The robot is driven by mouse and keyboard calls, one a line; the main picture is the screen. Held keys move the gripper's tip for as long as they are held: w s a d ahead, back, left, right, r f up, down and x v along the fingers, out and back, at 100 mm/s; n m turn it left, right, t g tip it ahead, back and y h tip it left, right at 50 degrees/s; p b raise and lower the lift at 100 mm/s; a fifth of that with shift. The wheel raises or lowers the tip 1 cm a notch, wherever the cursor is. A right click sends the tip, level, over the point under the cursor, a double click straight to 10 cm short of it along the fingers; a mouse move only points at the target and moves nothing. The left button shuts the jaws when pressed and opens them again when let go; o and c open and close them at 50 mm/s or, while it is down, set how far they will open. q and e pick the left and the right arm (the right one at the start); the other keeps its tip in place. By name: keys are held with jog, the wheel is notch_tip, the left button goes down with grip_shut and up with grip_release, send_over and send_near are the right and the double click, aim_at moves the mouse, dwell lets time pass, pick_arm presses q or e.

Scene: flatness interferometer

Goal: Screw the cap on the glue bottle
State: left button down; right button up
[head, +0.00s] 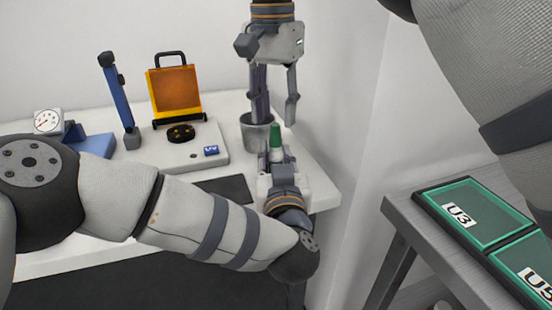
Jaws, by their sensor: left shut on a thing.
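The glue bottle (276,156) stands upright near the right end of the white table, its pale lower part mostly hidden by my left gripper. A green tapered piece (275,136), which looks like the cap, sits on its top; I cannot tell whether it is screwed tight. My left gripper (275,162) is shut on the bottle from the front.
A grey cup (257,133) stands just behind the bottle. A white base (188,150) carries a black disc (181,134); an orange panel (175,92), a blue post (118,96) and a dial gauge (48,121) are to the left. Green trays (478,212) lie on a grey bench at right.

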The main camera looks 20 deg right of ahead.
aim_at(275, 124)
jog(key=n, duration=0.2)
jog(key=r+n, duration=0.1)
jog(key=n, duration=0.2)
jog(key=shift+a+r+n, duration=0.1)
jog(key=shift+r+n, duration=0.05)
jog(key=shift+n, duration=0.15)
jog(key=n, duration=0.2)
jog(key=r+n, duration=0.1)
jog(key=n, duration=0.2)
jog(key=shift+r+n, duration=0.2)
jog(key=shift+n, duration=0.1)
jog(key=n, duration=0.3)
jog(key=shift+r, duration=0.4)
jog(key=shift+f, duration=0.1)
notch_tip(275, 124, down, 8)
jog(key=shift+r, duration=0.1)
